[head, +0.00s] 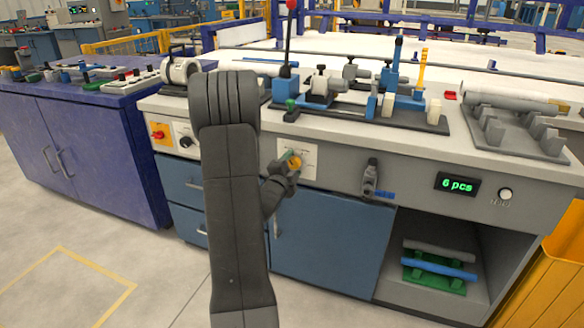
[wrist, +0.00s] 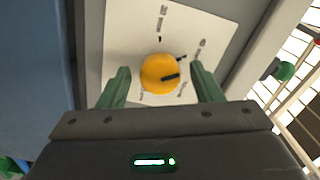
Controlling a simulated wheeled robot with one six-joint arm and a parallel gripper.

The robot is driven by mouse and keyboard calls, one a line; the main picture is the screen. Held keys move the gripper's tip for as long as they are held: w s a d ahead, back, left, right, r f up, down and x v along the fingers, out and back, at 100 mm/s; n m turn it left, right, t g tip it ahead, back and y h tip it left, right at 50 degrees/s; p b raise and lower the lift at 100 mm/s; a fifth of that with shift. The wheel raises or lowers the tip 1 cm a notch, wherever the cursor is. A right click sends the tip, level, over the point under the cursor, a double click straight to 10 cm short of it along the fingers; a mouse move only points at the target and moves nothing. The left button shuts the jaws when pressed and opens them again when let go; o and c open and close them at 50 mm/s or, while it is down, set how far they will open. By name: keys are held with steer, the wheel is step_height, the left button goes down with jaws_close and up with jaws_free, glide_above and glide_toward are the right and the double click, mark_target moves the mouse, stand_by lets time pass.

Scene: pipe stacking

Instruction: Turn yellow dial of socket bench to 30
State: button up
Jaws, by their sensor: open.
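The yellow dial (head: 295,162) sits on a white scale plate (head: 311,152) on the grey front panel of the socket bench (head: 335,175). In the wrist view the dial (wrist: 160,73) is round with a dark pointer mark, aimed to the right side of the picture; the scale's numbers are too blurred to read. My gripper (wrist: 160,82) is open, with one green finger on each side of the dial and a visible gap on both sides. In the head view my gripper (head: 289,160) is at the dial and partly covers it.
A red-and-yellow switch (head: 158,134) and a dark knob (head: 186,142) are on the panel to the left. Fixtures (head: 400,95) crowd the benchtop above.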

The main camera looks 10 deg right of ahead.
steer(key=c, duration=1)
steer(key=n, duration=0.6)
steer(key=shift+n, duration=0.3)
steer(key=n, duration=0.3)
steer(key=shift+n, duration=0.3)
steer(key=shift+n+p, duration=0.65)
steer(key=shift+n, duration=1.15)
steer(key=shift+f, duration=0.1)
